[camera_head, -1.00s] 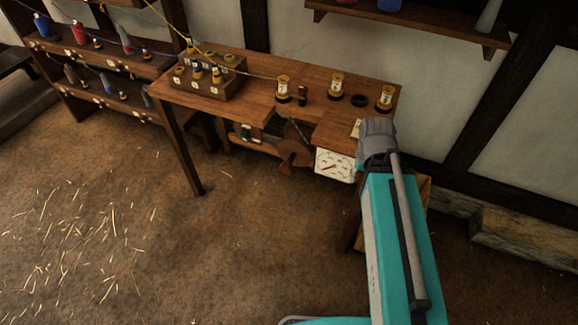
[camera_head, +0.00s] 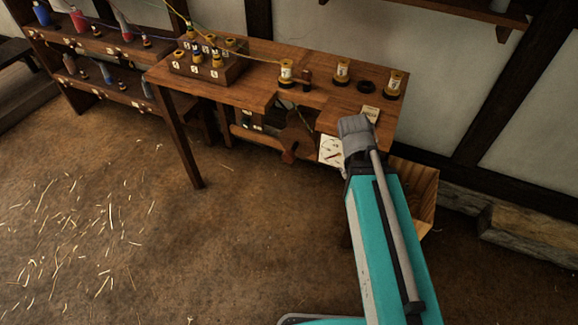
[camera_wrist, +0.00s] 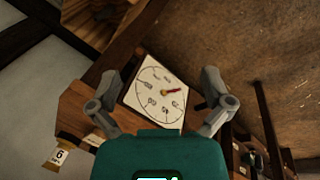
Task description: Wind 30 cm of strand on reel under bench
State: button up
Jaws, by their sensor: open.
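The wooden bench (camera_head: 245,88) stands against the wall. Under its top is a brown wooden wheel (camera_head: 298,132) with a stub handle (camera_head: 289,156) at its lower edge. A dark reel-like part (camera_head: 245,128) left of it is too shaded to make out. A white dial (camera_head: 330,149) hangs at the bench front, partly behind my arm; the wrist view shows its round scale and red needle (camera_wrist: 172,92). A yellow strand (camera_head: 262,59) runs to a spool (camera_head: 287,73) on the bench.
A spool rack (camera_head: 205,72), two more spools (camera_head: 341,72) (camera_head: 394,84) and a black ring (camera_head: 367,86) are on the bench. A wooden crate (camera_head: 424,185) is right of my arm. Shelves (camera_head: 100,45) stand left. The straw-strewn floor in front is open.

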jog(key=w+a+f+n+t+h+b, duration=0.35)
jog(key=f+n+b, duration=0.35)
jog(key=f+b, duration=0.25)
jog(key=n+t+b, duration=1.2)
jog(key=n+b, duration=1.1)
jog(key=b, duration=0.7)
send_near(287, 160)
jog(key=s, duration=0.3)
jog(key=shift+w+a, duration=0.1)
jog(key=shift+a, duration=0.35)
jog(key=shift+m, duration=0.3)
jog(key=x, duration=1.4)
jog(key=shift+a, duration=0.1)
jog(key=c, duration=1)
